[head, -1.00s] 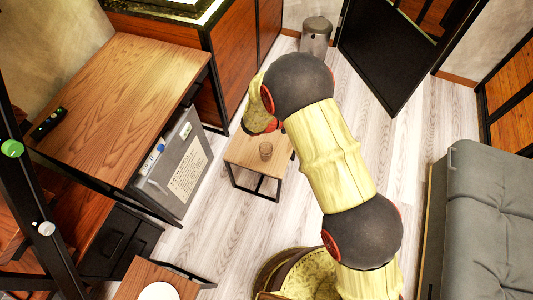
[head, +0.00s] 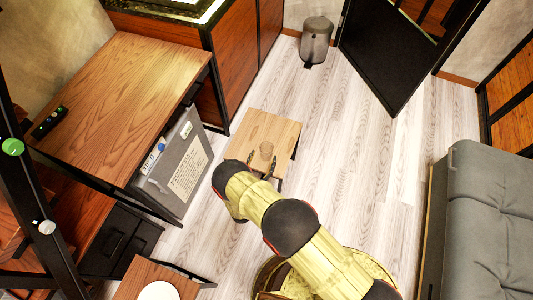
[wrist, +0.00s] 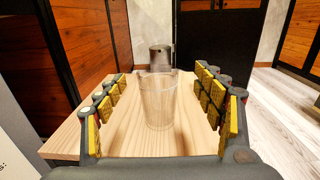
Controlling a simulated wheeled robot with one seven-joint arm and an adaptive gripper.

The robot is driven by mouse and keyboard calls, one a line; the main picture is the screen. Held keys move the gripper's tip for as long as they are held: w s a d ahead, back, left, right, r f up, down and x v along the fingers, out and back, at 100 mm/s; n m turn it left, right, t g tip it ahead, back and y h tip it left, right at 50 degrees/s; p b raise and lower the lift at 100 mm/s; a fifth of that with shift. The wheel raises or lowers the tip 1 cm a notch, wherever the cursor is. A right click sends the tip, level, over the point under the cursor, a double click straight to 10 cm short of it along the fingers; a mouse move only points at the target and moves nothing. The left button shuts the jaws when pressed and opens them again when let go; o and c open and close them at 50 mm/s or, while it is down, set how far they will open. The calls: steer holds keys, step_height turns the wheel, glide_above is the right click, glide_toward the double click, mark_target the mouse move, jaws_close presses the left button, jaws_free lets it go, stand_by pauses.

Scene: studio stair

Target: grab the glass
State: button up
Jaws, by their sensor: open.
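The glass (head: 266,150) is a clear, empty tumbler standing upright on a small wooden side table (head: 284,129). In the wrist view the glass (wrist: 158,104) is in the middle, ahead of and between my open fingers. My gripper (head: 264,163) is low at the table's near edge in the head view, with its dark fingertips to either side of the glass's near side. In the wrist view my gripper (wrist: 160,112) has yellow-padded fingers spread wide, with a gap between each side and the glass. The glass's base shows on the wooden top (wrist: 120,140).
A grey bin (head: 316,40) stands on the floor behind the table. A grey cabinet (head: 182,160) and wooden desk (head: 120,90) are to the left. A grey sofa (head: 490,210) is at the right. The floor (head: 350,150) between table and sofa is clear.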

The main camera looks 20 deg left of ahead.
mark_target(269, 142)
steer(key=w, duration=0.2)
steer(key=w+b, duration=0.1)
steer(key=w, duration=0.1)
steer(key=w+f+b, duration=0.1)
steer(key=shift+w, duration=0.7)
steer(key=shift+r, duration=0.1)
steer(key=shift+c, duration=0.9)
jaws_close()
